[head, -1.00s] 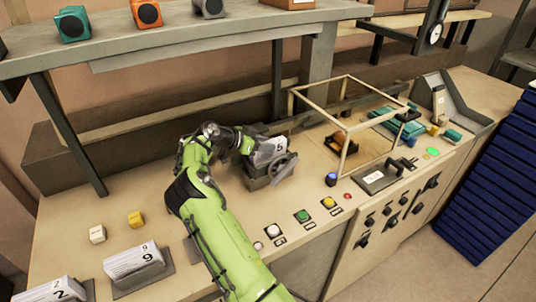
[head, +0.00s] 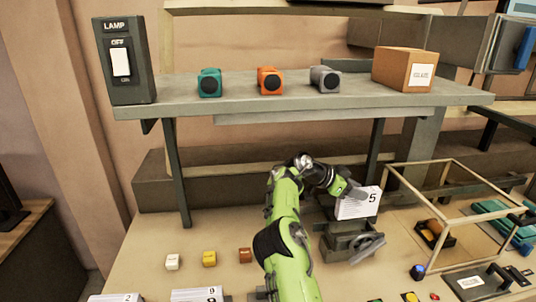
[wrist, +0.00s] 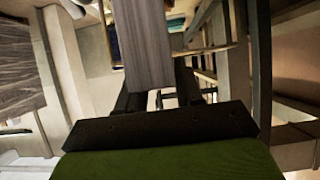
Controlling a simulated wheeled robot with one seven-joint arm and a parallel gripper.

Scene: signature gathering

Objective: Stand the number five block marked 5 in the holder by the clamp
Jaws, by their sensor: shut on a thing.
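The white block marked 5 (head: 357,204) is held by my gripper (head: 352,191), its printed face toward the head camera. In the wrist view the block's striped grey side (wrist: 150,45) runs up between the fingers.
A wire-frame box (head: 450,210) stands close on the right. The shelf (head: 290,100) with several speakers and a carton (head: 404,68) hangs above and behind. Other numbered blocks show at the front edge.

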